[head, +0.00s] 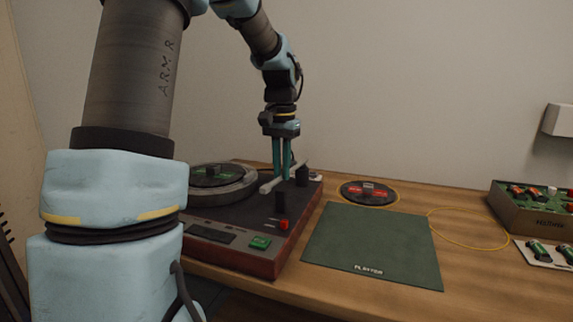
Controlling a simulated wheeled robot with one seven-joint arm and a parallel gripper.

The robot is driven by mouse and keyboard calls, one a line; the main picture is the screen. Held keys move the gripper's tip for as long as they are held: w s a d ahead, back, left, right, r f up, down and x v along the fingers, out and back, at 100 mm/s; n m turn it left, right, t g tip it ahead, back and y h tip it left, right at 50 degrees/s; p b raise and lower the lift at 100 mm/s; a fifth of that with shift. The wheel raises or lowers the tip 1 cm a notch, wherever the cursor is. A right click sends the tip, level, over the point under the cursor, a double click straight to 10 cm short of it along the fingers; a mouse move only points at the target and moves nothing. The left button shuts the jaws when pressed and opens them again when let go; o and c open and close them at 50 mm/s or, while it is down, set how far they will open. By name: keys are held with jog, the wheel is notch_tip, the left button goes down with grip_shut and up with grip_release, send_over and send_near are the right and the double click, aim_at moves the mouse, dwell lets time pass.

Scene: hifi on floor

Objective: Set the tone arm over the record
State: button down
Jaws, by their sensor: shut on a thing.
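A dark record player (238,216) with a red-brown edge stands at the left of the wooden table. A record (211,175) with a green label lies on its round platter (247,184), partly hidden behind my arm. My gripper (284,178) points down at the right side of the player, its teal fingers shut on the pale tone arm (280,183). The tone arm runs from the dark post (302,176) at the right toward the front left. Its front end looks beside the platter's right edge; I cannot tell its height.
A green mat (372,243) lies right of the player. Behind it a second record (368,192) with a red label lies in a yellow ring. An empty yellow ring (468,247) and a box of small parts (535,218) are further right.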

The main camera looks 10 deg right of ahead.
jog(key=w+a+m+p, duration=0.2)
jog(key=m+p, duration=0.1)
jog(key=w+a+m+p, duration=0.1)
jog(key=w+m+p, duration=0.1)
jog(key=shift+a+r, duration=0.25)
jog(key=shift+w+a+f+m+p, duration=0.1)
jog(key=shift+w+a+m+p, duration=0.2)
jog(key=shift+w+m+p, duration=0.6)
jog(key=shift+w+a+f+m+p, duration=0.1)
jog(key=shift+w+a+m+p, duration=0.15)
jog(key=shift+w+m+p, duration=0.6)
jog(key=c, duration=0.9)
grip_release()
jog(key=shift+o, duration=0.2)
notch_tip(320, 180, up, 11)
jog(key=b, duration=0.1)
jog(key=shift+f, duration=0.15)
